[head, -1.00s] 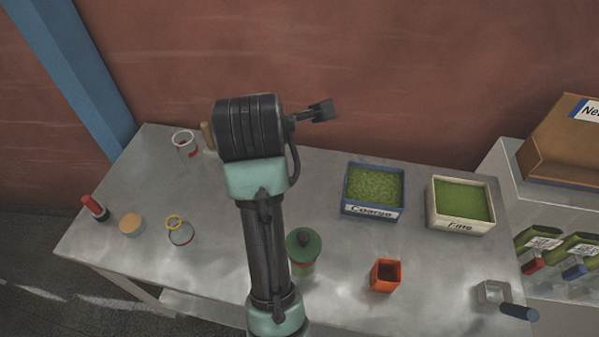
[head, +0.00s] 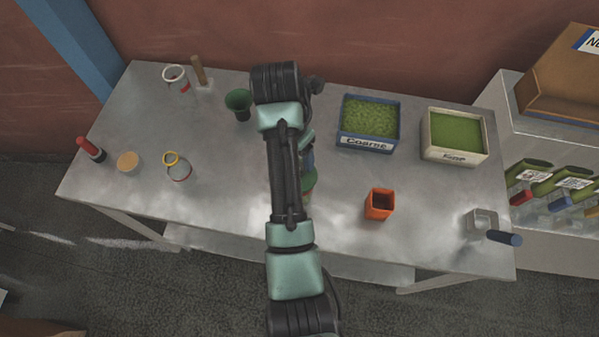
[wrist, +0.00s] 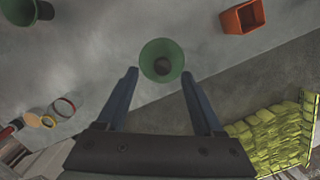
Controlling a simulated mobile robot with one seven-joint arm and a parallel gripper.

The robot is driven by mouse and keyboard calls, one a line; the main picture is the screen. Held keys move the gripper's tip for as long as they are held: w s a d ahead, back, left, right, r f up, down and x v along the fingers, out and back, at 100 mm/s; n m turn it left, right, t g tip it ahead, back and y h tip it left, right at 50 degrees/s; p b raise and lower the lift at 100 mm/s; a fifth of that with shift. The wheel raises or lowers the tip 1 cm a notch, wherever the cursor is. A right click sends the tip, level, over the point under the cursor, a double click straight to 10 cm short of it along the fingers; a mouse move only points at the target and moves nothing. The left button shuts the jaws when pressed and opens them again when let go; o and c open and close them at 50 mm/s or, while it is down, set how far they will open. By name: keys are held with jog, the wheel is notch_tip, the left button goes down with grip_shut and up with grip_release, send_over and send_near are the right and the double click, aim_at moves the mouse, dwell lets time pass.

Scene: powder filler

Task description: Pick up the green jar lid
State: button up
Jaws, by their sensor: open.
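The green jar lid (head: 311,180), round with a dark knob, sits on a jar near the front middle of the table. My arm hides part of it in the head view. In the wrist view the lid (wrist: 149,55) shows from above, with its dark knob in the middle. My gripper (wrist: 160,73) is open and empty. Its two blue fingers point towards the lid, one to each side of it in the picture. I cannot tell the height left between the fingertips and the knob.
An orange square cup (head: 380,204) stands right of the lid. A green funnel (head: 238,101) is behind left. The Coarse bin (head: 367,143) and Fine bin (head: 453,157) stand at the back right. A yellow-ringed jar (head: 178,168) stands left. The table's front edge is close to the lid.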

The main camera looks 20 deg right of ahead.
jog(key=shift+s+d+f+p, duration=0.15)
jog(key=shift+f+p, duration=0.4)
jog(key=shift+f, duration=0.95)
jog(key=shift+d+f+p, duration=0.15)
jog(key=shift+f+p, duration=0.4)
jog(key=shift+f, duration=0.95)
grip_shut()
